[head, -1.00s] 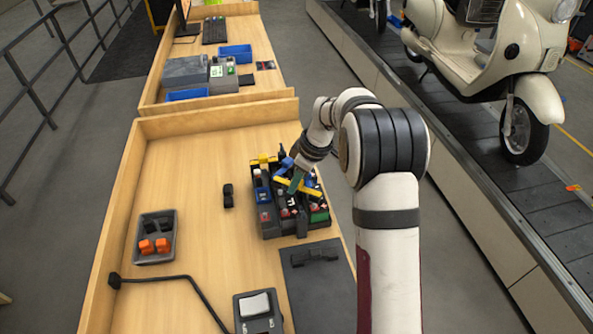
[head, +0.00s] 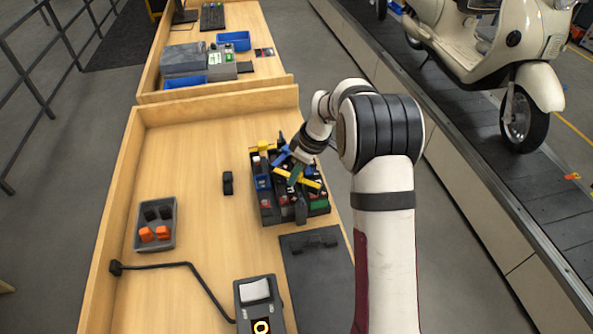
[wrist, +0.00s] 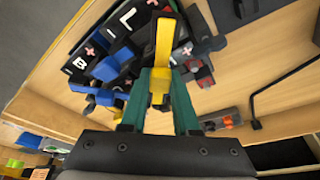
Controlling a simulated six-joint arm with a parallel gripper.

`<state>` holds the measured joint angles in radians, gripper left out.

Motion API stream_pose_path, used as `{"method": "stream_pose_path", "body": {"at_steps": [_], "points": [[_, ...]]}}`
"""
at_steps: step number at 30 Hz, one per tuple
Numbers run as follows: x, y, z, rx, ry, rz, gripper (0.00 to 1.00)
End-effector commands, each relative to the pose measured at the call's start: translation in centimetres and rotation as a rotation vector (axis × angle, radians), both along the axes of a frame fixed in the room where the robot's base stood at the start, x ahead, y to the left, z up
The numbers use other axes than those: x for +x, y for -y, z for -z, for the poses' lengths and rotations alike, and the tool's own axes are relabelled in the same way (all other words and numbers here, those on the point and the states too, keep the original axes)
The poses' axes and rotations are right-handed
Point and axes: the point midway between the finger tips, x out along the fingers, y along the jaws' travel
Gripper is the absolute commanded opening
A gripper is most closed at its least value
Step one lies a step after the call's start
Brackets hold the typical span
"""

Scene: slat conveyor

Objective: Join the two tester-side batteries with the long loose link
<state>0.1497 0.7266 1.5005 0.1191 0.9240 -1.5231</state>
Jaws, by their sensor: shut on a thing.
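My gripper (wrist: 160,95) has green fingers shut on a yellow link (wrist: 165,50) in the wrist view. The link stands out beyond the fingertips, over or close to the batteries. In the head view, my gripper (head: 297,172) and the yellow link (head: 311,183) are above the black battery group (head: 268,212). Whether the link touches any terminal is unclear. Blue pieces (head: 283,157) show beside the gripper at the far side of the group. Another yellow piece (head: 263,147) lies at its far left. My fingers and wrist hide part of the battery tops.
A tester (head: 256,292) with a lit display stands in front, its cable running left. A grey tray (head: 154,240) holds orange and black pieces. A small black part (head: 228,183) lies left of the batteries. A dark mat (head: 315,270) lies in front. The table's left middle is clear.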

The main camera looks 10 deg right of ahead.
Motion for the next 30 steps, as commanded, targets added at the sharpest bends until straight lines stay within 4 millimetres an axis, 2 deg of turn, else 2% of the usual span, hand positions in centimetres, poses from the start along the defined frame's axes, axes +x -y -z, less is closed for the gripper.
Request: {"method": "stream_pose_path", "body": {"at_steps": [20, 21, 26, 30], "points": [[0.0, 0.0, 1.7, -0.001, 0.001, 0.0, 0.0], [0.0, 0.0, 1.7, -0.001, 0.001, 0.0, 0.33], [0.0, 0.0, 1.7, -0.001, 0.001, 0.0, 0.61], [0.0, 0.0, 1.7, -0.001, 0.001, 0.0, 0.64]]}}
